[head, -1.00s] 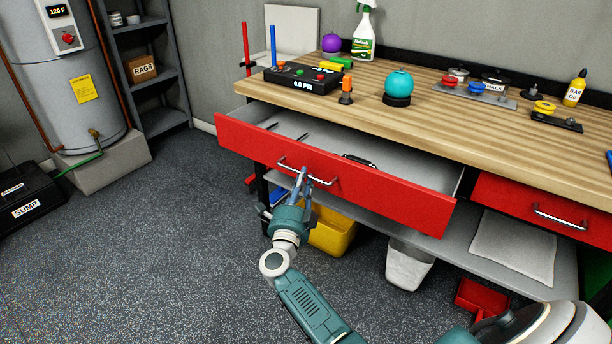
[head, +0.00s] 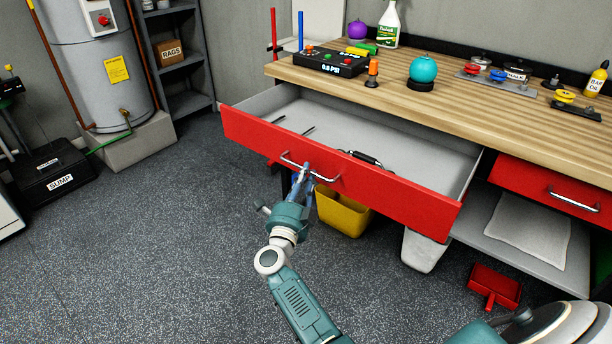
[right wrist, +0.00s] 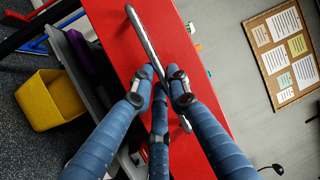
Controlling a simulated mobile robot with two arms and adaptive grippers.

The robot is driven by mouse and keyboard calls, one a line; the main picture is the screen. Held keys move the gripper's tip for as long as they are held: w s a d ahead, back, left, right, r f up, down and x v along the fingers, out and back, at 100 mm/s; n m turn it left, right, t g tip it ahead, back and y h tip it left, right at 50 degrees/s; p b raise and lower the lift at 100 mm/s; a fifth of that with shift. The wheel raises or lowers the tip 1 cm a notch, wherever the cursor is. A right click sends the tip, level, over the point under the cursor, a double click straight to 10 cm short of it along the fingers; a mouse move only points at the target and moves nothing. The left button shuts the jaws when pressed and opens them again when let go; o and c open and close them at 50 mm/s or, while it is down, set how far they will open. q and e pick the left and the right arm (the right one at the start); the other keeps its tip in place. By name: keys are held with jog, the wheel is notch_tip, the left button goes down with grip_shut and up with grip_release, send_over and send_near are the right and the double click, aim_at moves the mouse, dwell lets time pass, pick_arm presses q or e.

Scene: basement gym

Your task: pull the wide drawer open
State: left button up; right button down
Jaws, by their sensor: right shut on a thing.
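The wide red drawer (head: 400,196) under the workbench is pulled well out, and its grey inside (head: 405,146) shows from above. A few dark tools lie in it. Its silver bar handle (head: 325,178) is on the front panel; the handle also shows in the right wrist view (right wrist: 146,38). My right gripper (head: 301,172) is shut on the handle near its middle. In the right wrist view its blue fingers (right wrist: 160,82) close around the bar in front of the red panel. My left gripper is not in view.
The wooden bench top (head: 400,92) carries a control box, a teal ball, a spray bottle and other items. A narrower red drawer (head: 545,190) beside it is shut. A yellow bin (head: 343,212) and a white bin (head: 424,250) stand below. Open floor lies at left.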

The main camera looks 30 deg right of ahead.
jog(key=c, duration=1.7)
grip_release()
jog(key=shift+o, duration=0.2)
